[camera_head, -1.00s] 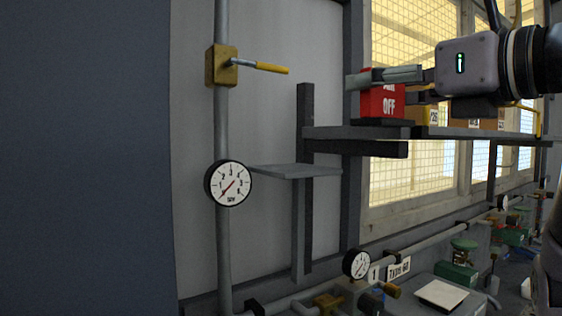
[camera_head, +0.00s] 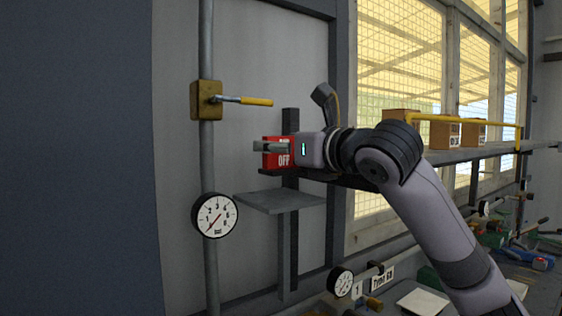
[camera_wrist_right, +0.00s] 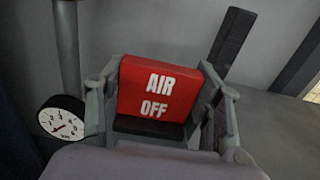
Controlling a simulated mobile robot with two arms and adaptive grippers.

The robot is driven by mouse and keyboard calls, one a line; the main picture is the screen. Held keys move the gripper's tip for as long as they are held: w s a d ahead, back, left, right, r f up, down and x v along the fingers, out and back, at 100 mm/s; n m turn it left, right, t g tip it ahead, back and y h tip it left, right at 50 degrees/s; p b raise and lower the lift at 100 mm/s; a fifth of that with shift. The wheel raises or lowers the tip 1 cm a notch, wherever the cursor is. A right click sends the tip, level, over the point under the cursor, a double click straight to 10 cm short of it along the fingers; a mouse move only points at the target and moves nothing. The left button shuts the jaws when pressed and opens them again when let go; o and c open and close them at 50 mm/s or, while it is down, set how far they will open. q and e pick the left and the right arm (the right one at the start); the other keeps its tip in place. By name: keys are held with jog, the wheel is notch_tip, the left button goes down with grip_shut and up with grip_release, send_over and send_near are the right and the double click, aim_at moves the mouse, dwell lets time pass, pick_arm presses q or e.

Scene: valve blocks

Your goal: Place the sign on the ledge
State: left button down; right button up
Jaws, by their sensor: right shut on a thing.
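The red sign (camera_head: 284,160) with white lettering is held in my right gripper (camera_head: 272,152). In the right wrist view the sign (camera_wrist_right: 158,92) reads "AIR OFF" and sits upright between the two fingers, on a dark base (camera_wrist_right: 150,127). The small grey ledge (camera_head: 280,201) sticks out from a post on the wall, below the sign in the head view. The sign is apart from the ledge, with a gap between them in the picture. The ledge is not clearly seen in the right wrist view. My left gripper is not in view.
A round gauge (camera_head: 215,215) and a yellow-handled valve (camera_head: 206,100) sit on the vertical pipe left of the ledge. A long shelf with brown boxes (camera_head: 446,135) and a yellow rail (camera_head: 462,119) runs to the right. A dark post (camera_head: 290,125) stands behind the sign.

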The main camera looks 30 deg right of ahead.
aim_at(285, 168)
jog(key=shift+s+d+f, duration=0.1)
jog(key=shift+d+f, duration=0.05)
jog(key=shift+f, duration=0.4)
notch_tip(285, 168, down, 2)
jog(key=shift+f, duration=0.1)
jog(key=shift+w+f+p, duration=0.2)
jog(key=shift+f+p, duration=0.2)
jog(key=shift+p, duration=0.25)
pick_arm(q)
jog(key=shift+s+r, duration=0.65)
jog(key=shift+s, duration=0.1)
pick_arm(e)
jog(key=shift+f, duration=0.1)
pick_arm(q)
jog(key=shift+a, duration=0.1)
pick_arm(e)
jog(key=shift+f, duration=0.1)
jog(key=shift+f, duration=0.1)
jog(key=o, duration=1.2)
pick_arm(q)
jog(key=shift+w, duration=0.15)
